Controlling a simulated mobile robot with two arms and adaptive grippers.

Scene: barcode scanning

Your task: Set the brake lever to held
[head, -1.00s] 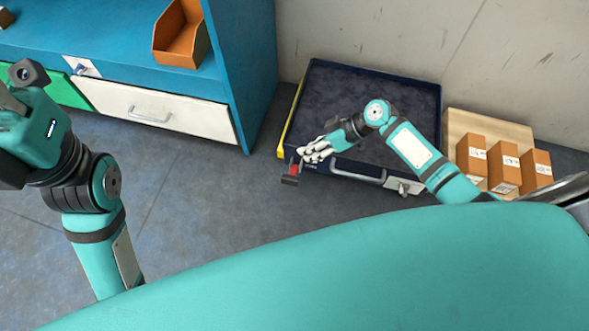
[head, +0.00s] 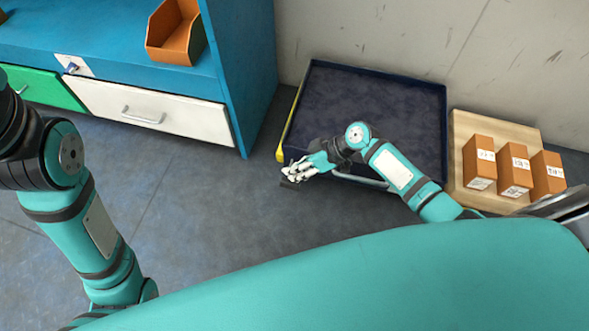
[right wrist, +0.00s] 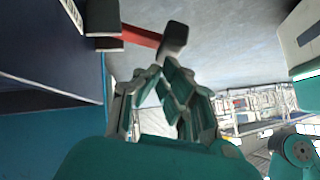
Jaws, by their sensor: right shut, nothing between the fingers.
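The brake lever is a red bar with a dark block at its end, and it shows at the top of the right wrist view (right wrist: 146,37). In the head view only its dark end (head: 290,184) shows beside my right gripper; the red part is hidden. It sits at the front left corner of the dark blue cart (head: 425,100). My right gripper (head: 288,172) is shut and empty, with its fingertips close to the lever. In the right wrist view the fingertips lie just below the dark end; I cannot tell whether they touch it. My left gripper is out of view.
A wooden board (head: 460,130) with three orange-brown boxes (head: 515,168) is right of the cart. A blue cabinet (head: 245,60) with a white drawer (head: 150,113) and an orange bin (head: 176,38) stands at left. The grey floor (head: 210,195) between is clear.

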